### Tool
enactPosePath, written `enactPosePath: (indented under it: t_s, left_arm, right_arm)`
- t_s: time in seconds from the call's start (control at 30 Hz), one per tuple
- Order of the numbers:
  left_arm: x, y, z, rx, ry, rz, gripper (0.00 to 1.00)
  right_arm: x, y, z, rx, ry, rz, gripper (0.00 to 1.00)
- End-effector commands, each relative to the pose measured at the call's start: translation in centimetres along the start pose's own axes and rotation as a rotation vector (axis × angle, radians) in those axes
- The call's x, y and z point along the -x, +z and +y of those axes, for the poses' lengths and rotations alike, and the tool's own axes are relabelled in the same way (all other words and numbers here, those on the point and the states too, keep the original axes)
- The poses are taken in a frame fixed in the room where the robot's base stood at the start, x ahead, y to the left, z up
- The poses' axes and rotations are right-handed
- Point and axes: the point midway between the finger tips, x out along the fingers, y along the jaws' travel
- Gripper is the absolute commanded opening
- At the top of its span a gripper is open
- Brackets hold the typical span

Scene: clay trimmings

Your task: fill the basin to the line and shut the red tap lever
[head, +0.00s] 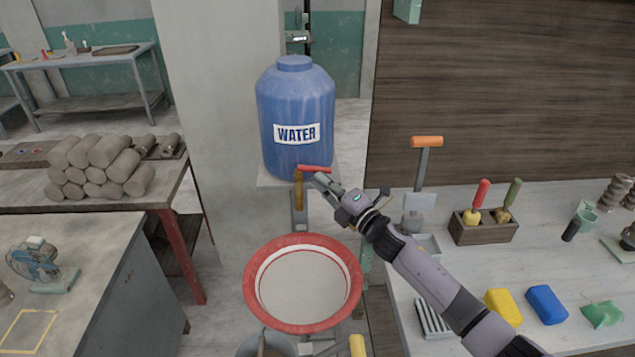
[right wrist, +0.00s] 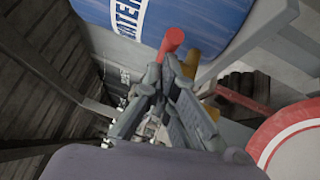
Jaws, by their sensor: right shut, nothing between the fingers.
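The blue water tank (head: 295,110) stands on a shelf against the pillar. Its red tap lever (head: 314,169) points to the right above a brass tap (head: 298,192). My right gripper (head: 318,180) is shut and empty, its tips just below the lever; whether they touch it is unclear. In the right wrist view the lever's red end (right wrist: 173,40) shows just beyond the closed fingers (right wrist: 165,72). The red-rimmed basin (head: 258,258) is below the tap, with a line around its pale inner wall. I see no stream, and cannot tell the water level. My left gripper is out of view.
A bench at right holds a wooden tool block (head: 483,232), a yellow block (head: 503,306) and a blue block (head: 546,304). Clay logs (head: 100,165) are stacked on a table at left. A fan (head: 35,260) stands on the near left cabinet.

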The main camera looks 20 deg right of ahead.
Motion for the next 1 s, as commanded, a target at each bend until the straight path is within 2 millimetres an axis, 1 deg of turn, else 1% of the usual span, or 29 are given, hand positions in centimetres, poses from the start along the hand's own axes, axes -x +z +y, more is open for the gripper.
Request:
enactPosePath:
  t_s: [0.03,0.1,0.4,1.0]
  left_arm:
    - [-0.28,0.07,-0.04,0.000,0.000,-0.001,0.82]
    - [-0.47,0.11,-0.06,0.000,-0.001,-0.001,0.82]
    - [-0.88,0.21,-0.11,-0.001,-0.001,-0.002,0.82]
    - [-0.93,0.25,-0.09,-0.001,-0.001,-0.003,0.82]
  right_arm:
    - [-0.05,0.45,-0.17,0.001,0.002,0.028,0.00]
    - [-0.12,0.56,-0.26,-0.006,0.008,0.058,0.00]
    - [-0.37,1.25,-0.34,-0.008,0.008,0.052,0.00]
    - [-0.43,1.37,-0.32,-0.007,0.008,0.051,0.00]
